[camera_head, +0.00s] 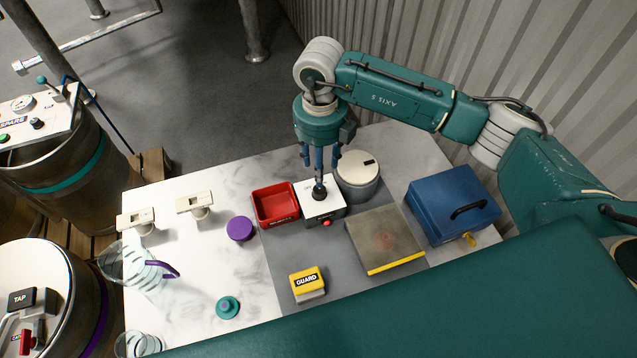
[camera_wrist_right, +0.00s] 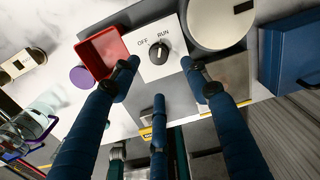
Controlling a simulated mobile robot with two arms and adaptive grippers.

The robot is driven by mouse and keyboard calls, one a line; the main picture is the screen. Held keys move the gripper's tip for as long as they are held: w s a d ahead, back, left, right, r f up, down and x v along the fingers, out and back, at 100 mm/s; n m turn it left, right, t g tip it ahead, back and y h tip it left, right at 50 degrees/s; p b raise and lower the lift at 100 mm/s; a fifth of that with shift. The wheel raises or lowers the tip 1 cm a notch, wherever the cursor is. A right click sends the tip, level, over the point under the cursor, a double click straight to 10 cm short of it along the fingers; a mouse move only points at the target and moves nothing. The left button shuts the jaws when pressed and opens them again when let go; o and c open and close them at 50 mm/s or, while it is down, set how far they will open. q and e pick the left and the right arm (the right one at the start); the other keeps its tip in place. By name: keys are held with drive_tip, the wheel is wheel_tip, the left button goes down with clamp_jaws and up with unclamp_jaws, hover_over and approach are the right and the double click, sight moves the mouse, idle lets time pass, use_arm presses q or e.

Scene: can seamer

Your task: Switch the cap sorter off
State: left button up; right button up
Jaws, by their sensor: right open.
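A white control box (camera_head: 312,208) has a black rotary knob and a red button on its front; its front label is too small to read. In the right wrist view the box (camera_wrist_right: 171,70) shows OFF and RUN marks beside the knob (camera_wrist_right: 158,53). The knob's pointer seems to face RUN, though it is small. My right gripper (camera_head: 319,184) points down over the box. Its fingers (camera_wrist_right: 158,78) are open, spread around the knob area with nothing held; contact with the knob cannot be told. My left gripper is out of view.
A red tray (camera_head: 275,204) sits left of the box and a round white-lidded canister (camera_head: 357,176) behind it. A metal plate (camera_head: 384,239), blue case (camera_head: 452,204) and yellow GUARD block (camera_head: 308,284) stand nearby. Left, the white tabletop is partly free around a purple knob (camera_head: 240,229).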

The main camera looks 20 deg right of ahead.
sight(319, 192)
wheel_tip(319, 192, down, 9)
drive_tip(key=shift+a+r+p, duration=0.1)
drive_tip(key=shift+r+p, duration=0.1)
drive_tip(key=shift+p, duration=0.95)
drive_tip(key=shift+f, duration=0.55)
drive_tip(key=c, duration=1.2)
